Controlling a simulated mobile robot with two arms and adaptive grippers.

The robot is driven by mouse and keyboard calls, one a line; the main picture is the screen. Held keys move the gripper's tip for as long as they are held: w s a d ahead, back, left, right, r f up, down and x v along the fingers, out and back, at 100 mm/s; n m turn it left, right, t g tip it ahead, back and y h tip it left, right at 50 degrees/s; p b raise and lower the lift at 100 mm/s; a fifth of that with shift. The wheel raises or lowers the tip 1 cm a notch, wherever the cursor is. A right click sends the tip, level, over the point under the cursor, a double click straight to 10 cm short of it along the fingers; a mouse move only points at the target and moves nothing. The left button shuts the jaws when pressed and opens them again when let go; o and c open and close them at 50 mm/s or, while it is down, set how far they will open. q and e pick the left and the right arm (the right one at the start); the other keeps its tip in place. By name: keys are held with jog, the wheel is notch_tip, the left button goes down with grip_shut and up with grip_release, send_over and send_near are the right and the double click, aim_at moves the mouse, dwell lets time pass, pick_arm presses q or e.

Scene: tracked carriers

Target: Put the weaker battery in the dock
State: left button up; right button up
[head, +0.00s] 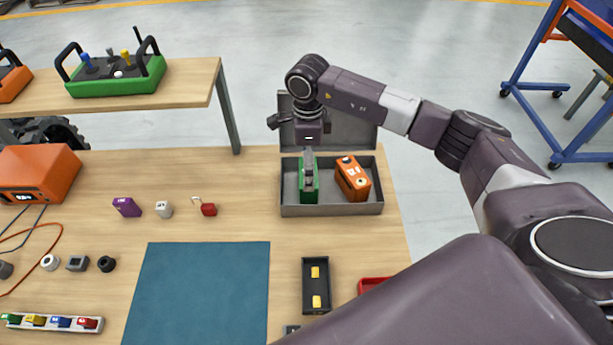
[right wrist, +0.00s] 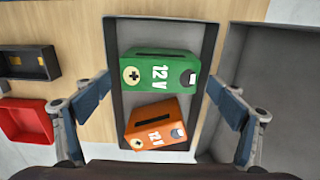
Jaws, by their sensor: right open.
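A green 12 V battery (head: 308,190) and an orange battery (head: 355,182) stand in an open grey metal box (head: 330,211). The right wrist view shows the green battery (right wrist: 160,73) above the orange 12 V battery (right wrist: 156,124). The orange one is slightly turned. Charge levels cannot be read. My right gripper (head: 309,148) hangs over the green battery. In the wrist view its fingers (right wrist: 158,88) are wide apart, and it holds nothing. A black tray with two yellow pieces (head: 315,287) lies on the table; I cannot tell whether it is the dock. My left gripper is out of view.
The box lid (head: 352,134) stands open behind. A red tray (head: 372,285) is partly hidden by my arm. A blue mat (head: 200,290) lies in the middle. An orange device (head: 38,172) with cables is at left. A shelf (head: 185,85) holds a green controller (head: 115,78).

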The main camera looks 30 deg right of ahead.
notch_tip(320, 180, down, 5)
jog(key=shift+r+p, duration=0.15)
jog(key=shift+p, duration=0.85)
jog(key=shift+f, duration=0.2)
jog(key=c, duration=1.6)
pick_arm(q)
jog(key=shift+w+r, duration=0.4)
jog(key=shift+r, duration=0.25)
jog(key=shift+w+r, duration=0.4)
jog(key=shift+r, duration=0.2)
pick_arm(e)
jog(key=shift+w+r, duration=0.15)
jog(key=shift+c, duration=1.2)
